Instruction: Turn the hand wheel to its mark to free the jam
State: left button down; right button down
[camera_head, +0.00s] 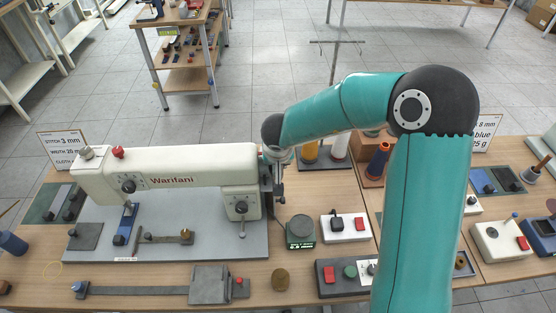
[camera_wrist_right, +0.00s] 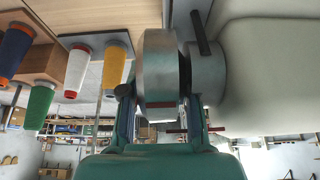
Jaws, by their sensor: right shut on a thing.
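The cream sewing machine (camera_head: 170,183) stands on its grey base plate. Its hand wheel (camera_head: 266,182) is at the right end of the machine, mostly hidden by my wrist in the head view. In the right wrist view the hand wheel (camera_wrist_right: 158,65) is a metal disc seen edge-on, beside a grey hub (camera_wrist_right: 205,75). My right gripper (camera_wrist_right: 160,102) has a finger on each side of the wheel's rim and is shut on it. A dark red strip (camera_wrist_right: 162,104) shows low on the rim between the fingers. My left gripper is not in view.
Thread cones, including a yellow one (camera_wrist_right: 116,65) and a white one (camera_wrist_right: 78,72), stand close beside the wheel. A grey clamp bar (camera_head: 140,290) lies in front.

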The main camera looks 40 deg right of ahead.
jog(key=g+y, duration=0.2)
jog(key=g, duration=0.1)
jog(key=shift+f+g, duration=0.25)
jog(key=shift+g, duration=0.05)
jog(key=shift+f+g+y, duration=0.15)
jog(key=shift+g+y, duration=0.55)
jog(key=shift+g, duration=0.4)
jog(key=shift+s+f, duration=0.1)
jog(key=c, duration=1.1)
grip_release()
jog(key=shift+d, duration=0.1)
jog(key=r, duration=0.4)
jog(key=w+r, duration=0.1)
jog(key=r, duration=0.3)
jog(key=w+d+r, duration=0.1)
jog(key=r, duration=0.2)
jog(key=shift+r, duration=0.4)
